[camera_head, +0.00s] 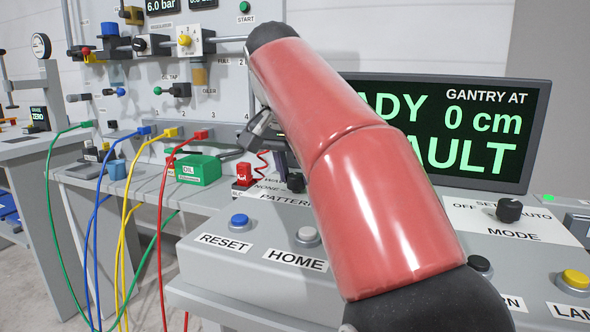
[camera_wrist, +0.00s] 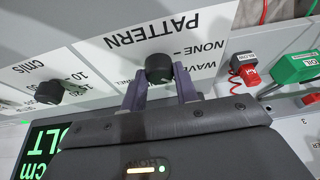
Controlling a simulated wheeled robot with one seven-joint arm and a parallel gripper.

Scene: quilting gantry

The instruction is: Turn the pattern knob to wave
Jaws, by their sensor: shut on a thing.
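The black pattern knob (camera_wrist: 158,68) sits on a white plate (camera_wrist: 130,45) marked PATTERN, with NONE and part of WAVE readable in the wrist view. My gripper (camera_wrist: 160,79) is shut on the knob, with one dark finger on each side of it. In the head view the knob (camera_head: 296,183) shows just left of my red arm, and my gripper (camera_head: 276,143) is partly hidden behind the arm. The knob's pointer cannot be made out, so its setting is unclear.
RESET (camera_head: 239,221) and HOME (camera_head: 307,236) buttons stand in front of the plate. A mode knob (camera_head: 509,210) and a yellow button (camera_head: 574,282) are at right. A screen (camera_head: 480,125) stands behind. A red-capped device (camera_head: 243,174) and green box (camera_head: 198,170) are at left.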

